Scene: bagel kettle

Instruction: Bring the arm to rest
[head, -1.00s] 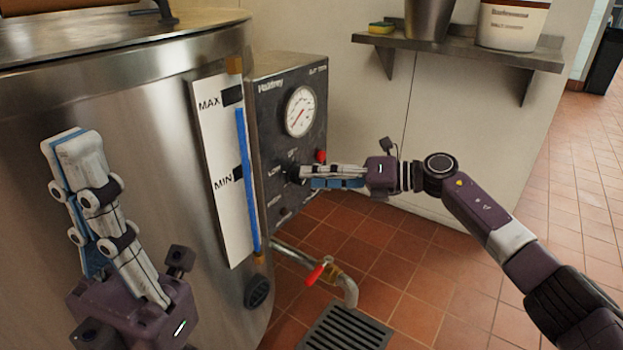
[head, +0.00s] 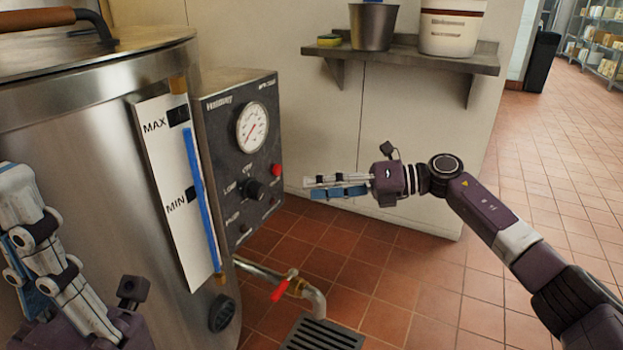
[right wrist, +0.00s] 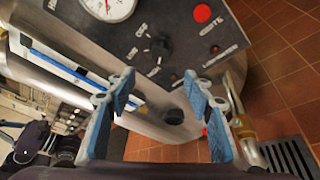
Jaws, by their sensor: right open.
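My right gripper (head: 308,187) is in front of the kettle's control panel (head: 236,150), to the right of it and apart from it. In the right wrist view its two blue-padded fingers (right wrist: 160,88) stand apart with nothing between them. The black knob (head: 254,190) on the panel is clear of the fingers; it also shows in the right wrist view (right wrist: 158,47). My left gripper (head: 12,215) is at the left edge, in front of the steel kettle (head: 100,120), partly cut off; its opening cannot be made out.
A wall shelf (head: 400,57) holds a steel pot (head: 373,27), a white bucket (head: 450,28) and a sponge (head: 329,41). A drain pipe with a red-handled valve (head: 285,285) juts out low above a floor grate (head: 325,337).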

